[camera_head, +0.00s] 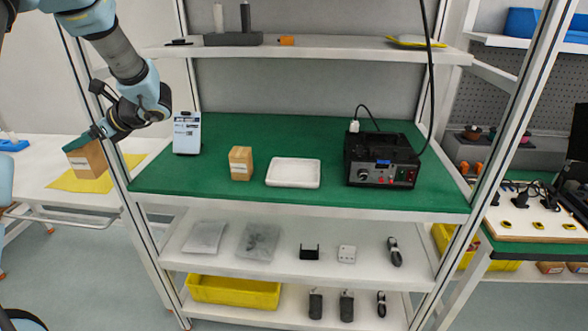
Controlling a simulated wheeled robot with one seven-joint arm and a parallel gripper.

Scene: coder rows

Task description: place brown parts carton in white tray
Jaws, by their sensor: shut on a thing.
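My gripper (96,134) is at the left, outside the shelf's left post. The fingertips are small and partly hidden. A second, smaller brown carton (241,164) with a pale label stands on the green mat, left of the white tray. The white tray (293,184) lies flat on the mat, shallow and empty. My gripper is well to the left of the tray.
The green mat (330,140) also carries a white-and-blue device (187,133) at left and a black soldering station (381,159) right of the tray. An upper shelf (340,49) hangs above. Shelf posts flank the mat. The mat is clear in front of and behind the tray.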

